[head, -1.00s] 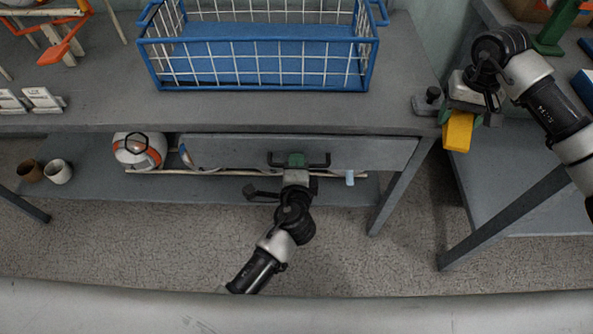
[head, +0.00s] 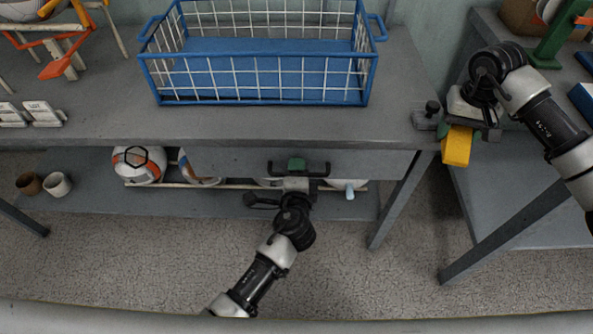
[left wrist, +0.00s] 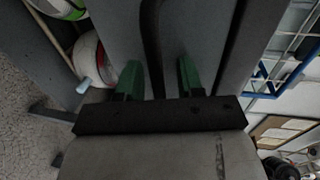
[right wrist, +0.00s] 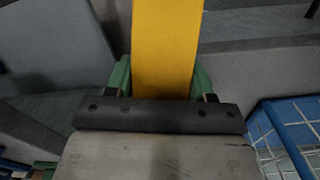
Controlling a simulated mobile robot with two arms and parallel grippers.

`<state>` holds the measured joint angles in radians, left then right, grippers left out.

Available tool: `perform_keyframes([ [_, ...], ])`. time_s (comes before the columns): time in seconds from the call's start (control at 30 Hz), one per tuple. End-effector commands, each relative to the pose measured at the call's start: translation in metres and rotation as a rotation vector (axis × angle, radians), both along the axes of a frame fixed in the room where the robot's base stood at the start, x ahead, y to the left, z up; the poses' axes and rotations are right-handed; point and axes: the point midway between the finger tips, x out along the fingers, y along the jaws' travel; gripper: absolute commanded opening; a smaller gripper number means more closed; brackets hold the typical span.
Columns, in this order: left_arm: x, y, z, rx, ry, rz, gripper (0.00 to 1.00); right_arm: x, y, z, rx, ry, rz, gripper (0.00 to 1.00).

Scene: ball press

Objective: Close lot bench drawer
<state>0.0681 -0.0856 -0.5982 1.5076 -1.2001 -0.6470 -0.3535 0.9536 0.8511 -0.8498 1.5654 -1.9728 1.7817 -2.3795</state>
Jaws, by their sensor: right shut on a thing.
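The grey bench drawer (head: 370,163) sits under the bench top and looks flush or nearly flush with the bench's front edge. Its dark bar handle (head: 324,169) is at the middle of the drawer front. My left gripper (head: 296,166) is at this handle. In the left wrist view, my left gripper's green fingers (left wrist: 159,78) stand apart on either side of the dark handle bar (left wrist: 152,45), with a gap on one side. My right gripper (head: 460,130) is shut on a yellow block (head: 457,147), which also fills the right wrist view (right wrist: 167,45), to the right of the bench.
A blue wire basket (head: 262,104) and white cards (head: 43,113) stand on the bench top (head: 100,125). Balls (head: 138,165) and two cups (head: 57,184) lie on the shelf below. Another grey table (head: 495,215) is at the right. Floor in front is clear.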

Motion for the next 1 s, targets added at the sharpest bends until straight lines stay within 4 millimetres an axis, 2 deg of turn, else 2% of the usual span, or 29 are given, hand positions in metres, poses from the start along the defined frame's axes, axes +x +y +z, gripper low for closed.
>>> perform_keyframes([
  [0.17,-0.018,0.000,0.003,0.000,0.003,-0.001,0.37,0.000,0.000,0.004,0.000,-0.001,0.000,0.26],
  [0.4,-0.068,0.000,0.014,0.000,0.004,-0.001,0.37,0.000,0.000,0.009,0.000,-0.001,0.000,0.26],
  [0.6,-0.102,0.000,0.020,0.001,0.002,-0.001,0.37,0.000,0.000,0.011,0.000,-0.001,0.000,0.26],
  [0.77,-0.115,0.000,0.024,0.000,0.001,0.000,0.37,0.000,0.000,0.011,0.000,-0.001,0.000,0.26],
  [1.0,-0.117,0.000,0.024,0.001,0.000,0.000,0.37,0.000,0.000,0.011,0.000,-0.001,0.000,0.26],
])
